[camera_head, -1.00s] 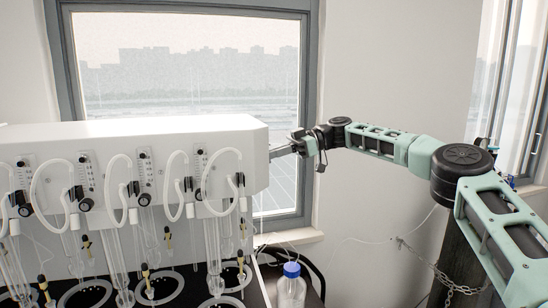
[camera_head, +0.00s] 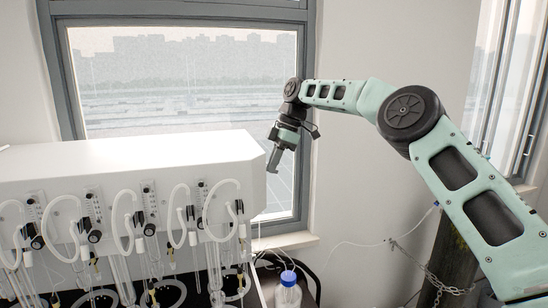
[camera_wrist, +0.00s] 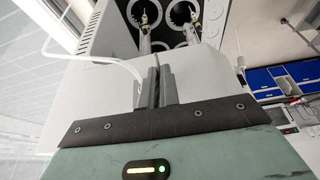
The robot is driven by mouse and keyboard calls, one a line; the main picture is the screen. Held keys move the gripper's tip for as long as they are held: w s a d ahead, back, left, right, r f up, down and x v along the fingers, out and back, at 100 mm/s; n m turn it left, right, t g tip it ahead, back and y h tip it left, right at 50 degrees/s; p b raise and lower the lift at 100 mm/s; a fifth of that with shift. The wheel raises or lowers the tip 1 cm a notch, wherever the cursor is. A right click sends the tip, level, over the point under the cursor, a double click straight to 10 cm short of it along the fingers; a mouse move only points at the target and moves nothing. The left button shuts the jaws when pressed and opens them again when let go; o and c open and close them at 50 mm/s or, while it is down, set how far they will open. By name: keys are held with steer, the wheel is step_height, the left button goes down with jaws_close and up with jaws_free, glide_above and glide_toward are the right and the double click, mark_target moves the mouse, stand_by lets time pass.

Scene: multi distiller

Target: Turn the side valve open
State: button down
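The distiller is a long white box (camera_head: 130,165) with several glass tubes and looped white hoses along its front. Its white casing also fills the middle of the wrist view (camera_wrist: 105,85). The side valve cannot be made out in either view; the right end face is turned mostly out of the head view. My gripper (camera_head: 271,168) points down at the upper right end of the box. In the wrist view my gripper's grey fingers (camera_wrist: 158,72) are close together, with nothing clearly held between them. Contact with the box cannot be told.
A blue-capped bottle (camera_head: 288,292) stands below the box's right end. A white hose (camera_wrist: 100,60) runs past the fingers' left in the wrist view. A window (camera_head: 185,85) is behind. A chained dark post (camera_head: 440,255) stands at the right.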

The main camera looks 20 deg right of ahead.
steer(key=shift+a+r+h, duration=0.2)
steer(key=shift+r+h, duration=0.05)
steer(key=shift+h, duration=0.85)
steer(key=shift+a+r+h, duration=0.15)
steer(key=shift+r+h, duration=0.1)
steer(key=shift+h, duration=0.85)
steer(key=c, duration=1.6)
jaws_free()
steer(key=shift+c, duration=0.2)
steer(key=shift+d, duration=0.1)
